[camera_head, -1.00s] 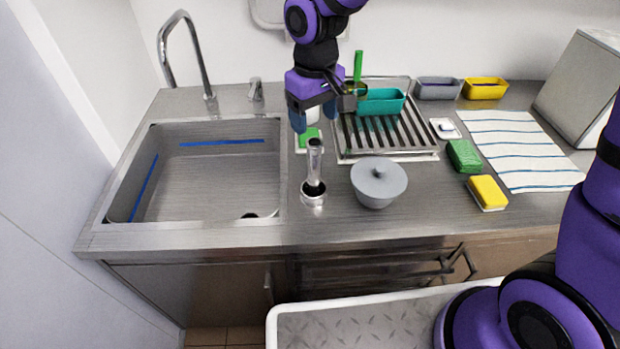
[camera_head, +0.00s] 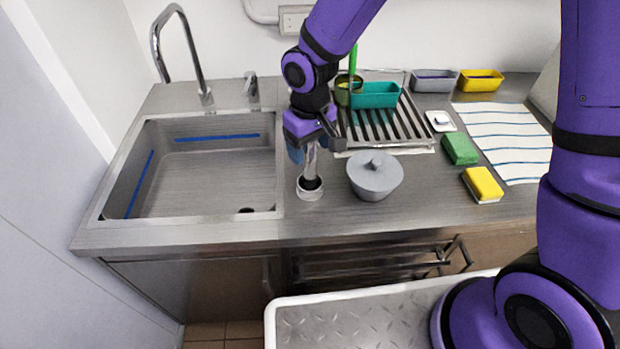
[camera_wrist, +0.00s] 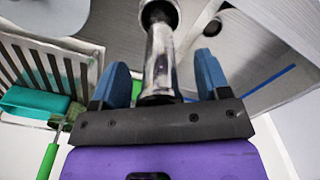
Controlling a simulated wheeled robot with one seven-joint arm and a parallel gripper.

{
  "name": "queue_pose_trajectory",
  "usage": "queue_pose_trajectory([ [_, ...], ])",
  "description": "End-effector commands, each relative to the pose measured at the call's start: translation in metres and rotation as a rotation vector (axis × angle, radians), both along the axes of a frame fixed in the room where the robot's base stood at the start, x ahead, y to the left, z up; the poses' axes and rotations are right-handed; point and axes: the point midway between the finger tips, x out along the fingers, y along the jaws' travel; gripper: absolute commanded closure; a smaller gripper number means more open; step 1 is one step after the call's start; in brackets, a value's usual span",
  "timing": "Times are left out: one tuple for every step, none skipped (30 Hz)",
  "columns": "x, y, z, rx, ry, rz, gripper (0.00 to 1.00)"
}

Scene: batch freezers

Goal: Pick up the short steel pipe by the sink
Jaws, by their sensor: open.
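The short steel pipe (camera_head: 310,164) stands upright on the counter, just right of the sink (camera_head: 205,165), with a dark collar and a wide round base. In the wrist view the pipe (camera_wrist: 160,58) runs between the two blue fingers. My gripper (camera_head: 304,152) is over the pipe's upper part, pointing down. In the wrist view my gripper (camera_wrist: 160,78) is open, with a gap visible on both sides of the pipe. The pipe's top end is hidden behind my gripper in the head view.
A grey lidded pot (camera_head: 375,178) stands close to the pipe's right. Behind are a dish rack (camera_head: 384,128) and a teal container (camera_head: 376,95). A green sponge (camera_head: 460,149) and a yellow sponge (camera_head: 483,184) lie farther right. The tall faucet (camera_head: 178,50) rises behind the sink.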

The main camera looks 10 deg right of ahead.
Motion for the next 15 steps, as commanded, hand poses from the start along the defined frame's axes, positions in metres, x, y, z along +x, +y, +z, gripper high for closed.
queue_pose_trajectory([
  [0.0000, 0.0000, 0.0002, 0.000, 0.000, 0.000, 0.31],
  [0.0000, 0.0000, 0.0002, 0.000, 0.000, 0.000, 0.31],
  [0.0000, 0.0000, 0.0002, 0.000, 0.000, 0.000, 0.40],
  [0.0000, -0.0001, 0.0003, 0.000, 0.000, 0.000, 0.47],
  [0.0001, -0.0001, 0.0003, 0.000, 0.000, 0.000, 0.54],
  [0.0001, -0.0001, 0.0003, 0.000, 0.000, 0.000, 0.63],
  [0.0000, -0.0001, 0.0003, 0.000, 0.000, 0.000, 0.70],
  [0.0000, -0.0001, 0.0004, 0.000, 0.000, 0.000, 0.77],
  [0.0001, -0.0001, 0.0004, 0.000, 0.000, 0.000, 0.80],
  [0.0000, -0.0001, 0.0004, 0.000, 0.000, 0.000, 0.80],
  [0.0001, 0.0000, 0.0006, 0.000, 0.000, 0.000, 0.80],
  [0.0001, -0.0001, 0.0006, 0.000, 0.000, 0.000, 0.80],
  [0.0001, -0.0001, 0.0006, 0.000, 0.000, 0.000, 0.80],
  [0.0001, -0.0001, 0.0006, 0.000, 0.000, 0.000, 0.80],
  [0.0001, 0.0000, 0.0006, 0.000, 0.000, 0.000, 0.80],
])
